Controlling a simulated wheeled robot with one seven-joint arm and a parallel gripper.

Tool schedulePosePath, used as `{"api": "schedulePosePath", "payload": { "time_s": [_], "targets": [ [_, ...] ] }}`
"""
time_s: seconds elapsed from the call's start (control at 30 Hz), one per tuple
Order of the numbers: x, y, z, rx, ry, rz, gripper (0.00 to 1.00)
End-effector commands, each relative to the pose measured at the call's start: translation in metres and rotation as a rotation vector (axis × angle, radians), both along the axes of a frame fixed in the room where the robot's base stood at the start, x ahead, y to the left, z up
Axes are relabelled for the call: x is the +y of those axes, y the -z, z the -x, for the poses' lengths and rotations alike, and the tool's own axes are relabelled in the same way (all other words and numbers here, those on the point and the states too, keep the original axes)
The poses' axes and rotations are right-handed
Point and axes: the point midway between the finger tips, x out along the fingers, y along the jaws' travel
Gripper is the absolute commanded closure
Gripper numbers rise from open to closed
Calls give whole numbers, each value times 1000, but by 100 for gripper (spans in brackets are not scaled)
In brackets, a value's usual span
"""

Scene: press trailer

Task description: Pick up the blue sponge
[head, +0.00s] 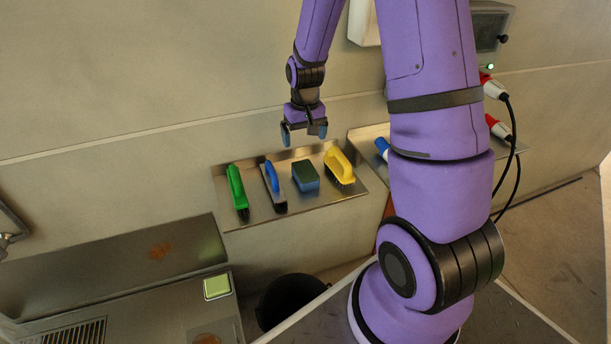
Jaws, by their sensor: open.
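The blue sponge (305,176) lies on a metal wall shelf (260,212), between a blue-handled brush and a yellow brush. Its top looks darker and its sides blue. My gripper (304,138) hangs above and behind the sponge in the head view, near the wall, with its two fingers spread. It is open and empty, apart from the sponge. The exact height above the shelf is hard to tell.
A green brush (237,190), a blue-handled brush (273,185) and a yellow brush (340,166) share the shelf. A second shelf with a blue-and-white item (382,148) is partly hidden by my arm. A black bin (290,300) stands below.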

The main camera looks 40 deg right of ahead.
Motion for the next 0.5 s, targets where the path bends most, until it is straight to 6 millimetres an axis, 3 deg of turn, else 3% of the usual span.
{"api": "schedulePosePath", "payload": {
  "time_s": [0.1, 0.5],
  "targets": [
    [-9, 30, -3, 28, 15, -6, 4],
    [-15, 79, -5, 47, 26, -9, 4]
  ]
}}
